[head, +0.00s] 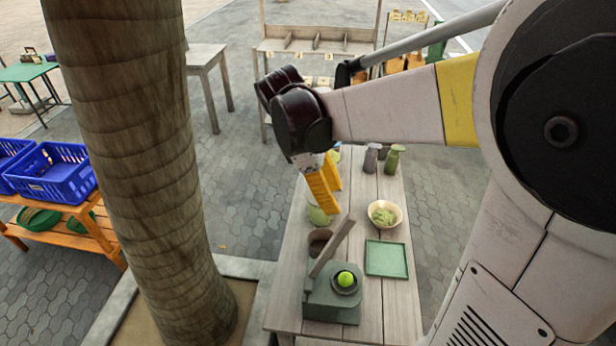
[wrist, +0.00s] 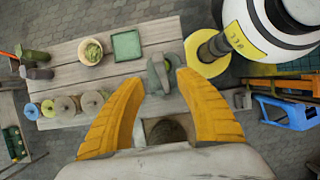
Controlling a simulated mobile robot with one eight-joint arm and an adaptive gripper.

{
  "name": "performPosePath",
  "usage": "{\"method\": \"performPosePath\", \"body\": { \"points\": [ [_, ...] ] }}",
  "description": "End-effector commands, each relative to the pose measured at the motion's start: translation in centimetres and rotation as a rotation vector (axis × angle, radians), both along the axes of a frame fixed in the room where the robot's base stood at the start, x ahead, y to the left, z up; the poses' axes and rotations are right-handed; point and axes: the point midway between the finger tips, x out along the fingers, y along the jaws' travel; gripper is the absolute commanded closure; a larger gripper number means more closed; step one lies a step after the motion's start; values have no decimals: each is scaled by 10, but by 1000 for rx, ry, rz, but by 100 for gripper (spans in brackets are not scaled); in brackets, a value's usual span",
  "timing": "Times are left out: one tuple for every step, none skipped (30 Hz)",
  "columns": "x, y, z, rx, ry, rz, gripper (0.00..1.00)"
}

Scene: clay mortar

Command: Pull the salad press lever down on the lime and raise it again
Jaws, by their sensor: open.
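The grey-green press (head: 330,305) stands at the near end of the wooden table in the head view. Its lever (head: 333,246) slants upward to the upper right, raised clear of the cup. A bright green lime (head: 345,279) sits in the round cup on top of the press. My gripper (head: 331,200) has yellow fingers, open and empty, above the table beyond the press and apart from the lever. In the wrist view my gripper (wrist: 158,82) frames the press (wrist: 157,73) between its spread fingers; the lime cannot be made out there.
A green square tray (head: 388,258) lies right of the press, with a bowl of green pieces (head: 384,204) behind it. Two pitchers (head: 371,158) (head: 392,160) stand at the far end. Lidded jars (wrist: 66,108) line one table edge. A thick trunk (head: 140,150) rises left of the table.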

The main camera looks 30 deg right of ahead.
Motion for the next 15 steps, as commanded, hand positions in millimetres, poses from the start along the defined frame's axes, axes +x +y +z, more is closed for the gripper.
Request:
{"method": "performPosePath", "body": {
  "points": [
    [-2, -3, -9, 0, -1, -2, 59],
    [-3, -5, -14, 0, -1, -2, 59],
    [-5, -7, -22, 0, -1, -2, 59],
    [-6, -9, -28, 0, -2, -3, 59],
    [-8, -11, -34, 0, -2, -3, 59],
    [-10, -14, -42, 0, -2, -3, 59],
    [-11, -16, -47, 0, -2, -4, 59],
    [-12, -18, -52, 0, -2, -4, 59],
    [-14, -20, -59, 0, -2, -4, 59],
    [-15, -22, -64, 0, -2, -2, 59],
    [-16, -23, -68, 0, -2, -2, 59],
    [-17, -25, -73, 0, -2, -2, 59],
    [-18, -26, -76, 0, -2, -2, 59],
    [-18, -27, -79, 0, -3, -2, 59],
    [-19, -28, -82, 0, -4, -2, 59]
  ]
}}
